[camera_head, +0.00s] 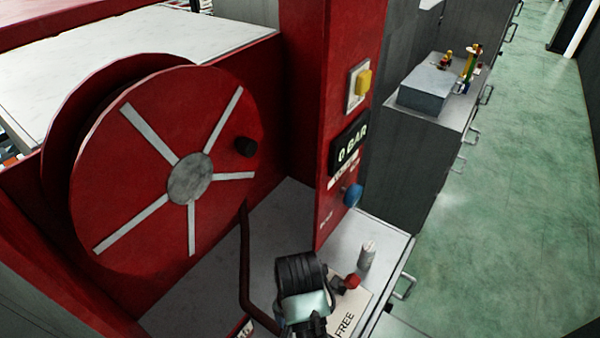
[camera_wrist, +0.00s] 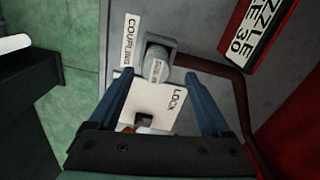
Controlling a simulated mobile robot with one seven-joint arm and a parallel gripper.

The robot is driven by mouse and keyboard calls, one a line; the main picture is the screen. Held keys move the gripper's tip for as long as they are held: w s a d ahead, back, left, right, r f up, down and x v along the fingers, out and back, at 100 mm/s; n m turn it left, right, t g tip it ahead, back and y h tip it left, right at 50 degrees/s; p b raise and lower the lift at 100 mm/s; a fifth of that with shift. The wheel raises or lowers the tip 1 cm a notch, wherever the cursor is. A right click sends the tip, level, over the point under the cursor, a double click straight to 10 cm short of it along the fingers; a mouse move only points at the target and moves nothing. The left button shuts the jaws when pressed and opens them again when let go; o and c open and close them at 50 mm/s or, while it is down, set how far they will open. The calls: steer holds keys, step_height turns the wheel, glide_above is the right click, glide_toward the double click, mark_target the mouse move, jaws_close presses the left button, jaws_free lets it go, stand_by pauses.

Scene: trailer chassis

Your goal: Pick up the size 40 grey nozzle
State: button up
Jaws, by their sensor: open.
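A grey cylinder (camera_head: 367,254) stands upright on the worktop beside the lever plate in the head view. I cannot tell the depth gap, and I see no contact. In the head view my wrist (camera_head: 303,295) is left of the cylinder, and the fingertips are hidden.
A plate (camera_head: 345,318) marked FREE, with a red and black lever (camera_head: 347,284), lies near the cylinder. A red hose reel (camera_head: 150,170) and a red panel (camera_head: 340,120) with a blue knob (camera_head: 352,195) stand close. A NOZZLE sign (camera_wrist: 250,38) ends in 30. Green floor is clear at right.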

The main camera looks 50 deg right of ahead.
steer(key=shift+s+f, duration=0.2)
step_height(320, 180, down, 5)
steer(key=shift+s+a+r+p, duration=0.1)
steer(key=shift+s+a+p, duration=0.05)
steer(key=shift+p, duration=0.75)
steer(key=shift+c, duration=0.4)
jaws_close()
